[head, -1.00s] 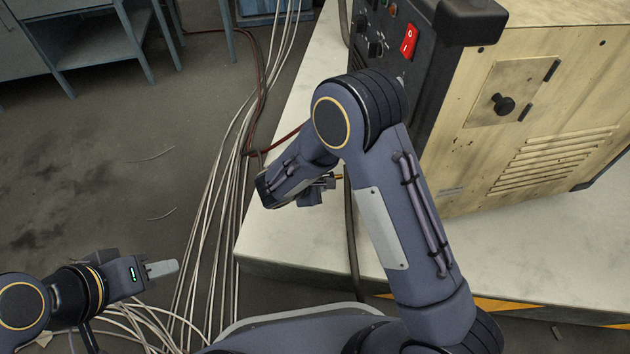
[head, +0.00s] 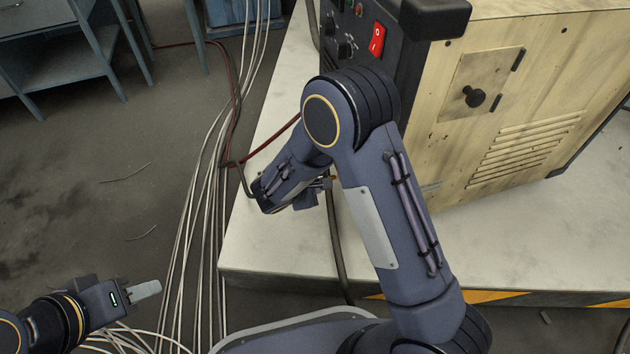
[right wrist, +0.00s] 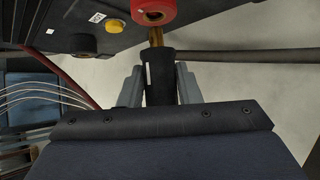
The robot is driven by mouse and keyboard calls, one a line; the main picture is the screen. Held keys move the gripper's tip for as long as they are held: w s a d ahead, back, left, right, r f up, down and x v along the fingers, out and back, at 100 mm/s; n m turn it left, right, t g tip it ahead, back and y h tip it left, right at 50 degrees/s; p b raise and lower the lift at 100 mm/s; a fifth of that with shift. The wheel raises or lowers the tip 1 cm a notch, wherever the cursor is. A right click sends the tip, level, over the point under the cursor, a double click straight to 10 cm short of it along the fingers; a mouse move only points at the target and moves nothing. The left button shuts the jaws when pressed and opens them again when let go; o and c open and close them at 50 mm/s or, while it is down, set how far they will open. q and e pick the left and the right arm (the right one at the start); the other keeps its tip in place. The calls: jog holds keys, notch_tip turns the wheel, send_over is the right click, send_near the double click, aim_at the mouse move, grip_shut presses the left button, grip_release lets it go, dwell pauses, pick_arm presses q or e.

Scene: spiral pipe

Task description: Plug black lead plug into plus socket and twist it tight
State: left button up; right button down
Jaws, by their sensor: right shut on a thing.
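My right gripper (right wrist: 160,88) is shut on the black lead plug (right wrist: 160,72), whose brass pin (right wrist: 156,37) points up in the right wrist view. The pin's end meets the lower edge of the red socket (right wrist: 152,12) there; I cannot tell whether it has entered. In the head view my right arm hides most of that gripper and the sockets. My left gripper (head: 146,289) is away at the lower left, empty; its finger gap cannot be made out.
The beige machine (head: 530,110) with its black front and red switch (head: 377,40) stands on a pale platform (head: 275,245). A dark cable (head: 338,250) hangs past the platform's edge. A red cable (head: 270,147) and several white cables (head: 200,180) run alongside.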

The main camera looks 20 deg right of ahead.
jog(key=shift+d+b, duration=0.8)
jog(key=shift+d, duration=0.95)
jog(key=shift+f+m+t+b, duration=0.15)
jog(key=shift+m+t+b, duration=0.15)
jog(key=shift+t+b, duration=0.45)
jog(key=m+t+h, duration=0.1)
jog(key=m+t, duration=0.1)
jog(key=t, duration=0.2)
jog(key=m+t+h, duration=0.1)
jog(key=t, duration=0.1)
jog(key=m+t+h, duration=0.1)
jog(key=m+t, duration=0.1)
jog(key=shift+f+m+t+h, duration=0.15)
jog(key=shift+m+t+h, duration=0.15)
jog(key=shift+h, duration=0.1)
jog(key=c, duration=1.5)
grip_release()
jog(key=shift+r+m+h, duration=0.2)
jog(key=shift+m+h, duration=0.2)
jog(key=shift+m, duration=0.1)
jog(key=o, duration=0.5)
jog(key=shift+o, duration=0.2)
